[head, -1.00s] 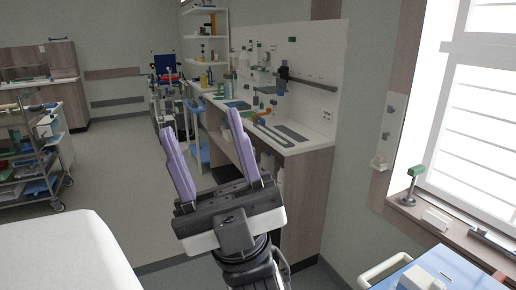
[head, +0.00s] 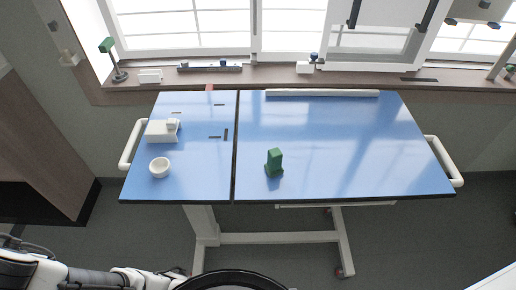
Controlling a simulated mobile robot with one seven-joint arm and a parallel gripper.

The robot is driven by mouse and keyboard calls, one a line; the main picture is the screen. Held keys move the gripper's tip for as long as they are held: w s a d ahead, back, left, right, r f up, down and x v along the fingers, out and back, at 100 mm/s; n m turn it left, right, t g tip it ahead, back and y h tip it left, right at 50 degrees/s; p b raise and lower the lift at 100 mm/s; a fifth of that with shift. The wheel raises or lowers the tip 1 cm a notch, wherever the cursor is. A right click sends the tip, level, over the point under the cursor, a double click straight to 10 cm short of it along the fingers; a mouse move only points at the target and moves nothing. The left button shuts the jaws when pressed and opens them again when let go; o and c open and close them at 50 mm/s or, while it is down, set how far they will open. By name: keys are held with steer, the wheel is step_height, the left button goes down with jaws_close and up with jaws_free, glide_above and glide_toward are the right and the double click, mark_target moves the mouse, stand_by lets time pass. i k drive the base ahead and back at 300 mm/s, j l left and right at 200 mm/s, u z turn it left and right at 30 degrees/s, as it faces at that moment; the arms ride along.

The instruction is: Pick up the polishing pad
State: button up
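No thing in the head view can be told for certain as the polishing pad. A small green upright piece (head: 274,162) with a wider foot stands on the right part of the blue-topped table (head: 330,135), near its front edge. Its exact kind is unclear. My gripper is out of view; only parts of my arm show at the lower left, in front of and below the table.
The table's left part holds a white box-like item (head: 161,131) and a white bowl (head: 160,167). A long white bar (head: 322,93) lies along the back edge. White handles stick out at both sides. The windowsill (head: 390,82) behind carries a green-headed stand (head: 114,62).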

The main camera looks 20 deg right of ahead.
mark_target(273, 168)
steer(key=z, duration=1)
steer(key=k+j+z, duration=0.15)
steer(key=j+z, duration=0.2)
steer(key=k+j+z, duration=0.15)
steer(key=z, duration=0.15)
steer(key=k+j, duration=0.15)
steer(key=j, duration=0.25)
